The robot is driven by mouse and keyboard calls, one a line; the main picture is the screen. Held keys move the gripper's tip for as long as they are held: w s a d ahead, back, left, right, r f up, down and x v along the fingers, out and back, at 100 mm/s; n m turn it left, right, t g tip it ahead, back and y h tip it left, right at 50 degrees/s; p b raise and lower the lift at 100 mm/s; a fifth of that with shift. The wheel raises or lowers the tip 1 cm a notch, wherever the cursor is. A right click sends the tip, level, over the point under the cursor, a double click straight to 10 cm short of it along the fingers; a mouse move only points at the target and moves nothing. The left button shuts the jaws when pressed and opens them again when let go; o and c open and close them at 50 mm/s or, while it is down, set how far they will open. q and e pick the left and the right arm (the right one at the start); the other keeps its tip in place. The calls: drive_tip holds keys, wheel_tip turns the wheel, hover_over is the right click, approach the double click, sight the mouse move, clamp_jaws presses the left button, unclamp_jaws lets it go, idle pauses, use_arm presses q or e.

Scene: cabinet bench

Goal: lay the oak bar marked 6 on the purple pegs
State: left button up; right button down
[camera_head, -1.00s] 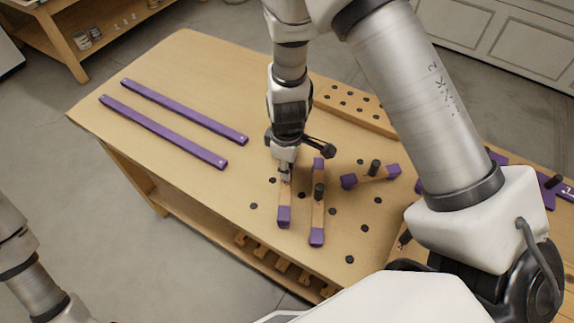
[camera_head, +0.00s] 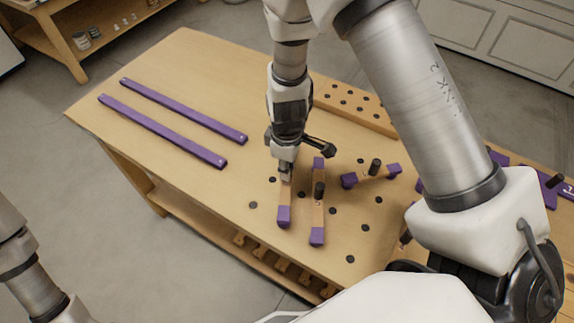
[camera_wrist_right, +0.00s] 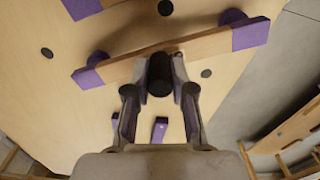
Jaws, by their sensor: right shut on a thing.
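My right gripper (camera_head: 286,174) is shut on the black knob of an oak bar (camera_head: 285,193) with purple ends. In the wrist view the knob (camera_wrist_right: 160,75) stands between the fingertips, and the bar (camera_wrist_right: 195,47) runs crosswise behind it. Darker purple round shapes (camera_wrist_right: 97,58) show beside the bar near both its ends; I cannot tell if it rests on them. No number is readable on this bar. A second oak bar (camera_head: 318,213) with a knob lies just right of it. A third (camera_head: 372,175) lies at an angle farther right. My left gripper is out of view.
Two long purple strips (camera_head: 165,132) (camera_head: 186,112) lie on the left of the bench (camera_head: 110,125). A drilled oak block (camera_head: 350,106) stands along the back. Several dark holes dot the bench around the bars. More purple pieces (camera_head: 550,195) are at the right, partly behind my arm.

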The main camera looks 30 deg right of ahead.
drive_tip(key=shift+f, duration=0.1)
idle(0.4)
drive_tip(key=shift+f+b, duration=0.2)
drive_tip(key=shift+b, duration=0.1)
idle(0.4)
drive_tip(key=shift+f+b, duration=0.5)
drive_tip(key=shift+b, duration=0.05)
drive_tip(key=shift+f+b, duration=0.15)
drive_tip(key=shift+b, duration=0.15)
idle(0.8)
drive_tip(key=c, duration=0.5)
unclamp_jaws()
